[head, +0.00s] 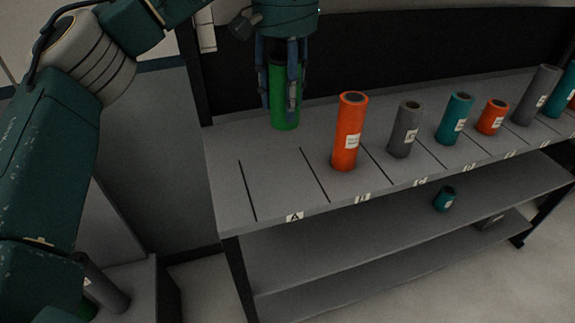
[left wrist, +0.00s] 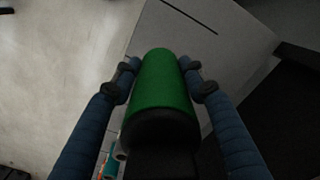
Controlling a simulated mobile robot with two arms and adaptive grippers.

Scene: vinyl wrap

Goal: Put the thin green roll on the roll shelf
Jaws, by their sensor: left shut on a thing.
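The green roll (head: 285,92) is upright over the left end of the roll shelf (head: 233,213), behind the slot labelled A. My left gripper (head: 281,85) comes from above and is shut on it, with fingers on both sides. The roll's lower end is at or just above the shelf top; I cannot tell if it touches. In the left wrist view the green roll (left wrist: 163,85) lies between the two fingers of the left gripper (left wrist: 163,78). My right gripper is not in view.
An orange roll (head: 349,132) stands just right of the green roll. Grey (head: 405,130), teal (head: 455,119) and other rolls stand further right. The shelf's front left slot is bare. A small teal roll (head: 444,199) is on the lower level. A dark grey roll (head: 103,284) shows at lower left.

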